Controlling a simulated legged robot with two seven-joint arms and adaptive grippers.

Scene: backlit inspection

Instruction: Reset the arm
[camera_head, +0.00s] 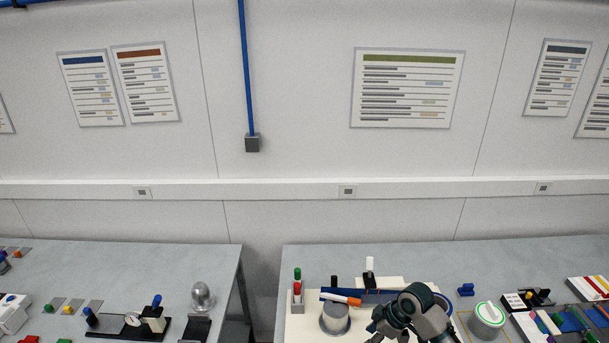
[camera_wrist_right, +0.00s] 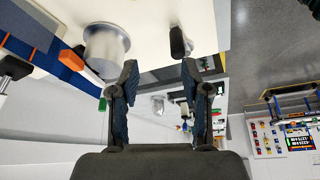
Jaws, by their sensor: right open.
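My right arm comes in at the bottom right of the head view. Its gripper (camera_head: 388,328) is low over the white board (camera_head: 300,328) on the right bench, to the right of a grey metal cylinder (camera_head: 335,319). In the right wrist view the two blue-padded fingers of this gripper (camera_wrist_right: 160,75) stand apart with nothing between them. The cylinder shows there just beyond the left finger (camera_wrist_right: 105,45), apart from it. My left gripper is not in view.
A red and green pillar (camera_head: 297,288) stands left of the cylinder. A white-green dial (camera_head: 488,318) and a blue part (camera_head: 466,290) are to the right. The left bench (camera_head: 130,262) holds a gauge fixture (camera_head: 133,319) and a silver dome (camera_head: 201,295). A gap separates the benches.

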